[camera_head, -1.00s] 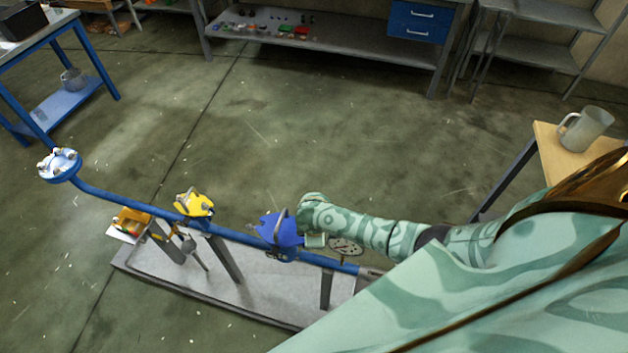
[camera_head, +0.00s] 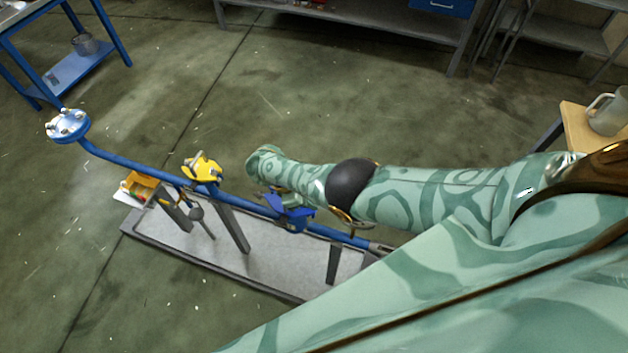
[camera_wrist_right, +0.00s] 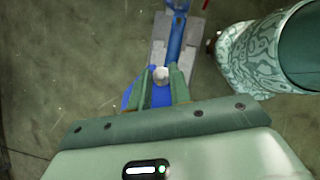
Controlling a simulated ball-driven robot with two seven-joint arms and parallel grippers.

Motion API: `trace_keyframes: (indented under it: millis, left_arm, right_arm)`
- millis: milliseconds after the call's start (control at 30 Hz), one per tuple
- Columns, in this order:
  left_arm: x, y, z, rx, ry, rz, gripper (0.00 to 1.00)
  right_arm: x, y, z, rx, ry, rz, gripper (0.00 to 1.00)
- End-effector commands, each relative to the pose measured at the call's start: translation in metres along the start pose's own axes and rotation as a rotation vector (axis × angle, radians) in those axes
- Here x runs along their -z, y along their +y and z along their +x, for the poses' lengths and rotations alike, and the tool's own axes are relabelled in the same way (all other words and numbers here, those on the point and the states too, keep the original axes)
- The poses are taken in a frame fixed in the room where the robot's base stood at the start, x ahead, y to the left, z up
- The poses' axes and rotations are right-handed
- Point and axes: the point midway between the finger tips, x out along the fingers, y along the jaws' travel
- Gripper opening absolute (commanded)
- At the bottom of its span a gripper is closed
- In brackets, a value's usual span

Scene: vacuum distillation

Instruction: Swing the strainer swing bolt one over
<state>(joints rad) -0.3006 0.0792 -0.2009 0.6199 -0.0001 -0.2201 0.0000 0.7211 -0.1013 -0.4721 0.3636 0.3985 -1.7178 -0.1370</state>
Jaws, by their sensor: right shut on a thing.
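The blue strainer (camera_head: 288,214) sits on the blue pipe run, partly covered by my right arm. My right gripper (camera_head: 270,195) is mostly hidden beneath my forearm at the strainer in the head view. In the right wrist view, the two green fingers of my right gripper (camera_wrist_right: 160,85) close on a small pale rounded metal end, which looks like the strainer swing bolt (camera_wrist_right: 161,74). Blue strainer metal (camera_wrist_right: 161,97) shows between and beside the fingers. The rest of the bolt is hidden. My left gripper is in neither view.
A yellow fitting (camera_head: 203,168) and a bolted flange (camera_head: 68,125) lie farther left along the pipe (camera_head: 130,165). A grey base plate (camera_head: 275,262) is below. An orange-yellow bin (camera_head: 140,187) stands at left. A mug (camera_head: 607,112) stands at right.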

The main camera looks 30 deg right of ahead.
Motion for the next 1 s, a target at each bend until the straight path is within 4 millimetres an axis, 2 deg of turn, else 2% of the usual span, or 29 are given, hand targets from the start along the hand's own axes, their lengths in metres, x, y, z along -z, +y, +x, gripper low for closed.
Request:
trace_keyframes:
  millis: [33,167,600,633,667,1000]
  left_arm:
    - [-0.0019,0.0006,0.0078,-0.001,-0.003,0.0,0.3]
    - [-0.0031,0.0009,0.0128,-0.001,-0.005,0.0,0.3]
    - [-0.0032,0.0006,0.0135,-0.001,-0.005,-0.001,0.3]
    - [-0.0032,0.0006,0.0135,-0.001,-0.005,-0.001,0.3]
    - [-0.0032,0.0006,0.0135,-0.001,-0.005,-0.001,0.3]
    - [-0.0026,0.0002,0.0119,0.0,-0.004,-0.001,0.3]
  right_arm:
    - [0.0049,0.0,0.0026,0.006,-0.009,-0.002,0.0]
    - [0.0052,0.0005,0.0002,0.014,-0.034,-0.007,0.0]
    - [0.0049,0.0001,-0.0026,0.018,-0.046,-0.012,0.0]
    - [0.005,0.0001,-0.0026,0.018,-0.045,-0.012,0.22]
    - [0.005,0.0001,-0.0027,0.018,-0.045,-0.012,0.3]
    - [0.0042,0.0007,-0.0063,0.017,-0.047,-0.012,0.3]
